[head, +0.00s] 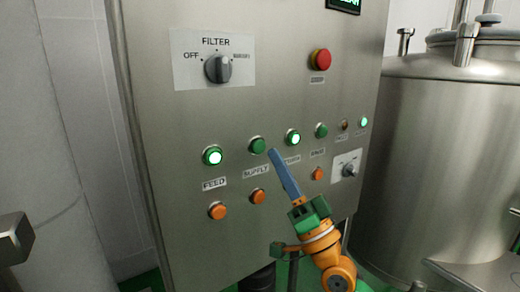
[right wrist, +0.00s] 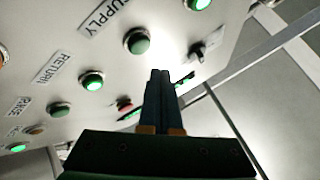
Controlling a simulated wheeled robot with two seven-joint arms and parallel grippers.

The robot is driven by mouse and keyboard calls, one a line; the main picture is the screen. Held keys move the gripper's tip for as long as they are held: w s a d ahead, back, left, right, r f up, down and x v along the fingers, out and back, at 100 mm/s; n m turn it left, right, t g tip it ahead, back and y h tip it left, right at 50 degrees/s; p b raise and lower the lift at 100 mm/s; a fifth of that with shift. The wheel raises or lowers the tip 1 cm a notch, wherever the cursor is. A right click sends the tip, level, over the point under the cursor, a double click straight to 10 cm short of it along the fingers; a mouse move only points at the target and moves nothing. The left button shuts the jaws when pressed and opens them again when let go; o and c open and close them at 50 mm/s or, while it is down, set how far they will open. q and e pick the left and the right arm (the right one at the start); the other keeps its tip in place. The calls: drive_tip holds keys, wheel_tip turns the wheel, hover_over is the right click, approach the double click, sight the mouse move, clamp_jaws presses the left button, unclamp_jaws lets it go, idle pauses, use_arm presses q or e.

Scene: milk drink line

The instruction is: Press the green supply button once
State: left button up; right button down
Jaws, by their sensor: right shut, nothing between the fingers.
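The green supply button (head: 257,146) is unlit and sits on the steel panel above the SUPPLY label (head: 256,172). It also shows unlit in the right wrist view (right wrist: 137,41), above and left of the fingertips. My right gripper (head: 272,153) is shut and empty, its blue-grey fingers pointing up at the panel. In the head view its tips appear just right of the supply button, with a small gap in the picture. In the right wrist view the shut fingers (right wrist: 160,76) stand side by side. I cannot tell their exact distance from the panel. My left gripper is not in view.
The lit FEED button (head: 212,156) is left of supply, and another lit green button (head: 292,138) is right of it. Orange buttons (head: 217,211) sit below. A red stop button (head: 320,59) and a FILTER knob (head: 218,69) are higher. A steel tank (head: 430,150) stands right.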

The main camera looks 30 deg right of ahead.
sight(259, 147)
drive_tip(key=shift+w+a, duration=0.15)
drive_tip(key=shift+w, duration=0.9)
drive_tip(key=shift+w, duration=0.1)
idle(1.2)
drive_tip(key=shift+w, duration=0.35)
drive_tip(key=shift+w+b, duration=0.4)
idle(0.6)
drive_tip(key=shift+s+p, duration=0.4)
drive_tip(key=shift+s, duration=0.4)
